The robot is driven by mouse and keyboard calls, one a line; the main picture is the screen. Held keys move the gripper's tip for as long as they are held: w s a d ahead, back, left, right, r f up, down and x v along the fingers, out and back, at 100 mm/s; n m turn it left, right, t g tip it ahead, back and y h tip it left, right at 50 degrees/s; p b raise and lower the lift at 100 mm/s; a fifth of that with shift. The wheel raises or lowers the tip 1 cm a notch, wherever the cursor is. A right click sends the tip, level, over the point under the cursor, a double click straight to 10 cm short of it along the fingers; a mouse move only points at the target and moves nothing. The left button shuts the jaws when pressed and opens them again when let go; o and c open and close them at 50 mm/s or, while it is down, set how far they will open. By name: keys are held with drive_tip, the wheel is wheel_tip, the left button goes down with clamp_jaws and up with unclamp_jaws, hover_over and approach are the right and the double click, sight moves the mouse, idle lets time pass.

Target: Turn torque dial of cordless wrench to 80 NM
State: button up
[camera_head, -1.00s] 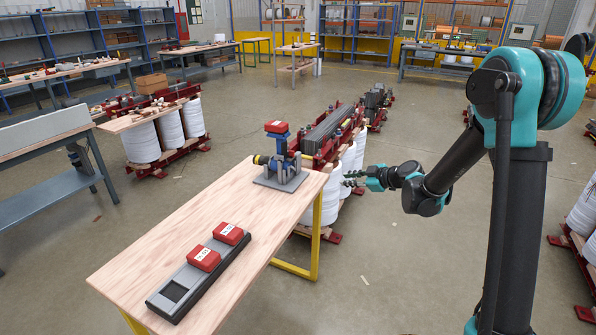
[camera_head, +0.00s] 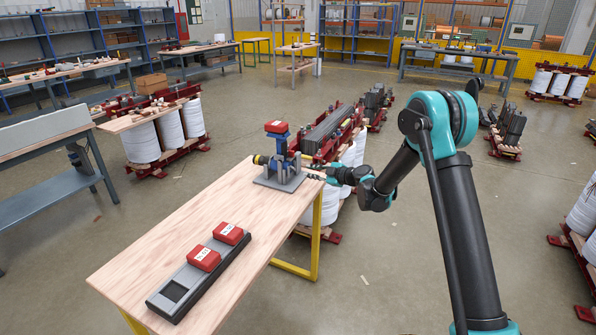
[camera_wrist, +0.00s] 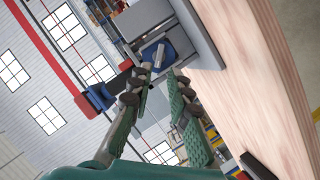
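The cordless wrench (camera_head: 280,146) stands in a grey stand (camera_head: 279,181) at the far end of the wooden table. It has a blue body and a red battery (camera_head: 276,127) on top. In the wrist view the wrench's blue part (camera_wrist: 158,54) with a small grey piece shows between and beyond the fingertips. My gripper (camera_head: 314,172) is just right of the stand, close to the wrench. In the wrist view my gripper (camera_wrist: 160,75) has its two green-padded fingers apart, with nothing clearly held. The dial's numbers cannot be read.
A grey charger (camera_head: 180,298) with two red batteries (camera_head: 217,246) lies at the near end of the table (camera_head: 140,265). The table between charger and stand is clear. Transformer parts on white coils (camera_head: 340,150) stand behind the table's right edge.

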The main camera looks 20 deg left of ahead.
sight(294, 169)
drive_tip(key=x, duration=0.8)
drive_tip(key=shift+s, duration=0.1)
clamp_jaws()
drive_tip(key=shift+d, duration=0.1)
